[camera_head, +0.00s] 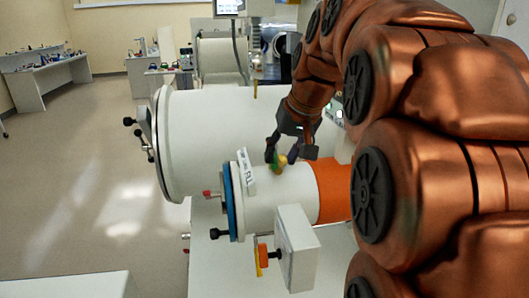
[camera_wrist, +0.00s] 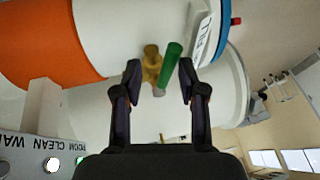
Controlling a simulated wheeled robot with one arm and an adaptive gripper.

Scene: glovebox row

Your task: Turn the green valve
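The green valve handle (camera_wrist: 173,62) is a short green bar beside a brass valve body (camera_wrist: 151,66) on top of the small white cylinder (camera_head: 283,194). In the wrist view my gripper (camera_wrist: 160,78) is open, with the handle and brass body showing in the gap between its two dark fingers. The green end lies nearer the right finger. In the head view my gripper (camera_head: 289,153) points down over the valve, and the green handle (camera_head: 275,160) shows partly behind the left finger. I cannot tell whether a finger touches it.
The small cylinder has a blue ring (camera_head: 230,202), a paper label (camera_head: 246,174) and an orange band (camera_head: 332,190). A large white cylinder (camera_head: 210,130) stands behind. A white box (camera_head: 295,248) with an orange part sits in front. Open floor (camera_head: 90,190) lies left.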

